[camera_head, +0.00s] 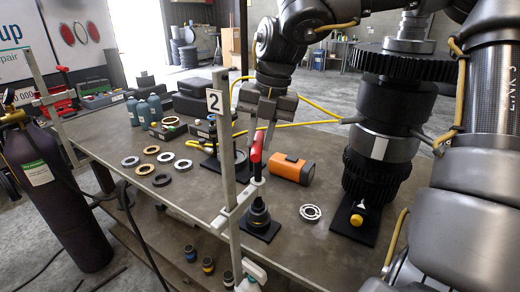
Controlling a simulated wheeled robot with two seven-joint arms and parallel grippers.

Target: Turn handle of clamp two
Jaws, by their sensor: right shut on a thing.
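Clamp two is marked by a white "2" plate (214,101) on a grey upright post. Its red handle (257,147) stands nearly upright, a little right of the post. My right gripper (265,124) reaches down from above and is shut on the upper part of the red handle; its fingers hide the handle's top. Below the handle is a dark round fixture (259,216) on a black base plate. My left gripper is not in view.
A tall geared transmission shaft (377,172) stands on the table at right. An orange-and-black cylinder (292,168) and a metal bearing ring (311,212) lie between. Several rings lie at left near blue bottles (142,112). A dark gas cylinder (50,190) stands beside the table.

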